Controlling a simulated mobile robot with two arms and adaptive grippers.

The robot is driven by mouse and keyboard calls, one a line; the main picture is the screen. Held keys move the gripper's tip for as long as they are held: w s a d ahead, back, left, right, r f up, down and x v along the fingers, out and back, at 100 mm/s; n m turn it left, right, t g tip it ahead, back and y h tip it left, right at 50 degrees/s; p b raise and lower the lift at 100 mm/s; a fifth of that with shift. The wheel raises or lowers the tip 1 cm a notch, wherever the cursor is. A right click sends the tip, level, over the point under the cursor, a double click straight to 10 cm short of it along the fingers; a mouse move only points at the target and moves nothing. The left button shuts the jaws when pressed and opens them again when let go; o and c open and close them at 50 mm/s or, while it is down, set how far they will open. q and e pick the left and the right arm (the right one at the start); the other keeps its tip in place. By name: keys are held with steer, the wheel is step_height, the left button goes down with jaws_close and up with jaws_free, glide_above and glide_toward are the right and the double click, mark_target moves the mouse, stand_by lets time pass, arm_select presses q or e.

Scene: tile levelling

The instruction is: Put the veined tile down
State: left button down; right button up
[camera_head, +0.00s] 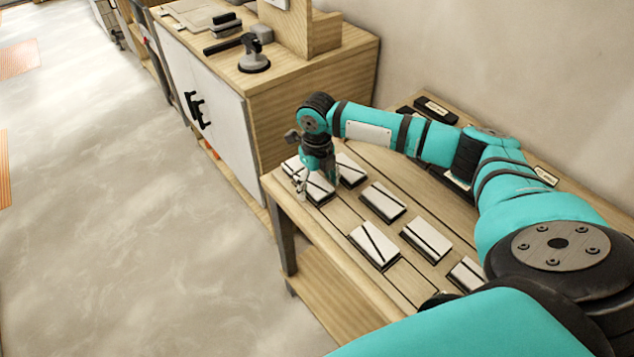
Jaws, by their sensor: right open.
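Several small pale tiles with dark edges lie on the slatted wooden table. My right gripper (303,186) is at the table's far left corner, pointing down, open, over a pale tile (322,191) with a dark line across it. The gripper partly hides this tile, and I cannot tell whether the fingers touch it. Another tile with a diagonal dark line (374,245) lies nearer, and one more lined tile (427,240) lies to its right. I cannot tell for sure which is the veined one. My left gripper is not in view.
A plain pale tile (382,202) lies between the lined ones. Dark labelled blocks (436,109) stand along the wall side. A wooden cabinet (310,88) rises just behind the table, with a suction-cup tool (254,56) on top. Open floor (120,210) lies to the left.

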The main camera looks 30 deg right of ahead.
mark_target(317, 185)
steer(key=shift+r, duration=0.15)
step_height(317, 185, up, 12)
steer(key=shift+b, duration=0.35)
